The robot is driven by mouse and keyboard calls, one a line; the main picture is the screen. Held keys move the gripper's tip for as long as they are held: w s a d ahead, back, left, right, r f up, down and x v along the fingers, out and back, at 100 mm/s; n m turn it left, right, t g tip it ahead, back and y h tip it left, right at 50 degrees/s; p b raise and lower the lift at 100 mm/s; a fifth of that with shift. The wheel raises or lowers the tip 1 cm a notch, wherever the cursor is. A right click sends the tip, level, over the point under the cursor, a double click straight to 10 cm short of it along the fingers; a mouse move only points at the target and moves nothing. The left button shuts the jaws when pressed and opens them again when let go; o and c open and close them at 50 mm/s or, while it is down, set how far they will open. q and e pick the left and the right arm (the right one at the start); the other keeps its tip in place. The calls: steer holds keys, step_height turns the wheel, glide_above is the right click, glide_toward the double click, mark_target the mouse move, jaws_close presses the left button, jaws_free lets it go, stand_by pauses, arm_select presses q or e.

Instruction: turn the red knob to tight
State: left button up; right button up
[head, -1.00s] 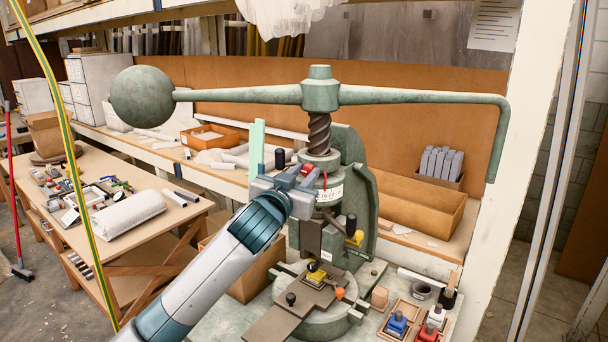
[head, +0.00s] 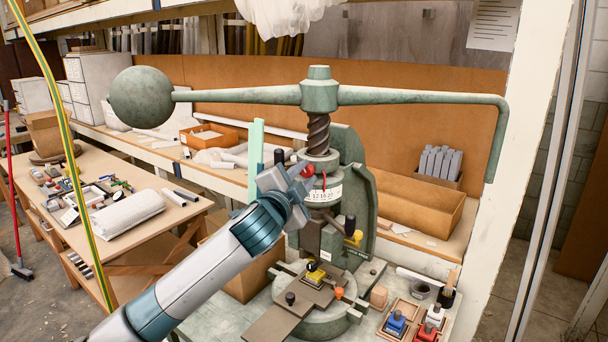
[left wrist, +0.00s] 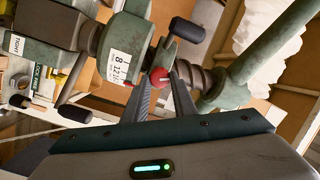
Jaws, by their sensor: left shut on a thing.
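The red knob (head: 308,171) sits on the collar of the green fly press, below the screw (head: 318,135). My left gripper (head: 299,180) is at the knob, coming from the lower left, and is shut on it. In the left wrist view the red knob (left wrist: 160,77) shows at the tips of the two dark fingers (left wrist: 167,80); part of it is hidden. A white numbered scale (head: 324,194) is on the collar beside the knob; it also shows in the left wrist view (left wrist: 119,67). My right gripper is not in view.
The press's long arm (head: 420,96) with its ball weight (head: 142,97) spans above my gripper. A black handle (head: 279,157) is close behind the gripper. The round press table (head: 318,325) is below, with a small yellow block (head: 316,276) on it. Small coloured blocks stand at right.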

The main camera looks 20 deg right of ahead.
arm_select(q)
steer(key=m, duration=0.6)
steer(key=shift+f+p, duration=0.15)
steer(key=shift+p, duration=0.15)
steer(key=o, duration=1)
steer(key=shift+o, duration=0.2)
steer(key=shift+s, duration=0.1)
steer(key=shift+s+a+b, duration=0.3)
steer(key=shift+s+a, duration=0.05)
steer(key=b+v, duration=0.6)
steer(key=v, duration=1)
steer(key=shift+s, duration=0.15)
